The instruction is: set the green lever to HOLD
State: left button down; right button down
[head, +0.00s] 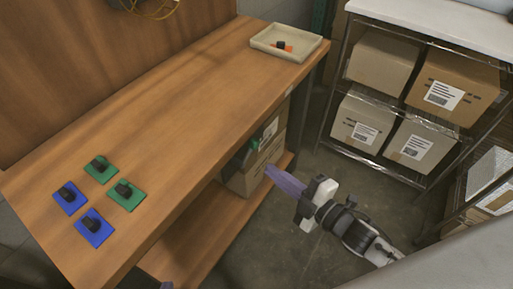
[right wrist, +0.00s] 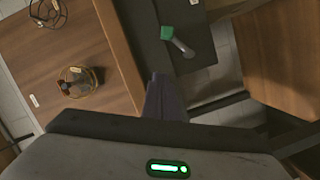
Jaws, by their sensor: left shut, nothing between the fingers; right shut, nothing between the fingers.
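In the right wrist view a lever with a green block end (right wrist: 167,33) and a grey bar (right wrist: 182,47) sits on a dark grey panel (right wrist: 190,65). No HOLD mark is readable. In the head view a small green part (head: 253,144) shows under the bench edge, mostly hidden; I cannot tell whether it is the same lever. My right gripper (head: 269,171) has its purple fingers shut and empty, pointing toward the bench side. The fingertips (right wrist: 158,78) in the wrist view appear apart from the lever.
The wooden bench (head: 175,100) carries blue plates (head: 95,228) and green plates (head: 124,200) with black knobs, and a beige tray (head: 308,45) with an orange piece. A cardboard box (head: 258,172) is on the bench's lower shelf. A wire rack with boxes (head: 383,62) stands right.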

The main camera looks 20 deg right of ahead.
aim_at(256, 149)
jog(key=shift+w+a, duration=0.1)
jog(key=w, duration=0.3)
jog(key=w+a+f, duration=0.1)
jog(key=w, duration=0.3)
jog(key=w+a+f+b, duration=0.1)
jog(key=w, duration=0.2)
jog(key=shift+w+f, duration=0.2)
jog(key=shift+w+d+f, duration=0.2)
jog(key=shift+w+d, duration=0.1)
jog(key=shift+d, duration=0.05)
jog(key=shift+d, duration=0.1)
